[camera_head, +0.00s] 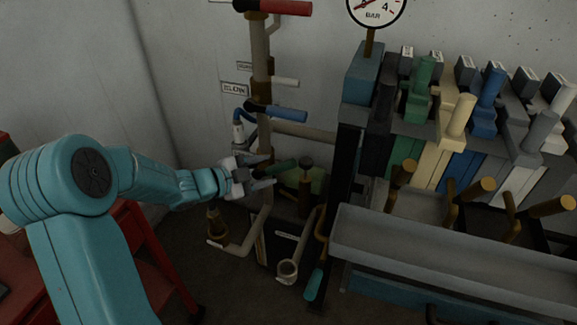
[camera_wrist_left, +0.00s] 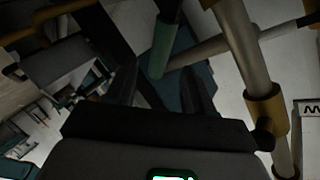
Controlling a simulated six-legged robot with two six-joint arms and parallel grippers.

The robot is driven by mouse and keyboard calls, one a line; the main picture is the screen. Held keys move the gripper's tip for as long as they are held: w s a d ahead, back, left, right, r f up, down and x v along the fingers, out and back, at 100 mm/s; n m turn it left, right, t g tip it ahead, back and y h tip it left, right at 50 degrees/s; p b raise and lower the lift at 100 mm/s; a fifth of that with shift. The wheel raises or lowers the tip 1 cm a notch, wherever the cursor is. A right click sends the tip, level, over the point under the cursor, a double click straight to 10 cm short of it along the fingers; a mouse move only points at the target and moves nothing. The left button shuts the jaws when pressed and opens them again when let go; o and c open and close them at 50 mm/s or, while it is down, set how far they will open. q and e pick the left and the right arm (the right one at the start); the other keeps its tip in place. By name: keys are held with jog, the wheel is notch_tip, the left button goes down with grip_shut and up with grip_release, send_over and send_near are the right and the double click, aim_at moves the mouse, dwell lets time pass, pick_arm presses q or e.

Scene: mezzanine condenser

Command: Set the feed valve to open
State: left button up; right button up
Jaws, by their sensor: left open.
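My left gripper (camera_head: 264,173) reaches in from the left and is open beside the pipework. A dark green lever handle (camera_head: 282,167) sticks out to the right just at its fingertips; I cannot tell whether they touch it. In the left wrist view the green handle (camera_wrist_left: 163,42) lies ahead of the open fingers (camera_wrist_left: 162,88). Higher on the same pipe are a blue lever (camera_head: 275,111) and a red lever (camera_head: 285,7), both pointing right. My right gripper is out of view.
A pressure gauge (camera_head: 376,8) stands at the top. A bank of coloured levers (camera_head: 480,110) and a grey trough (camera_head: 440,255) fill the right side. Pipes (camera_head: 260,225) run below the gripper. A red stand (camera_head: 145,255) is at the left.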

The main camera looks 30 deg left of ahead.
aim_at(288, 165)
pick_arm(q)
jog(key=x, duration=0.8)
grip_shut()
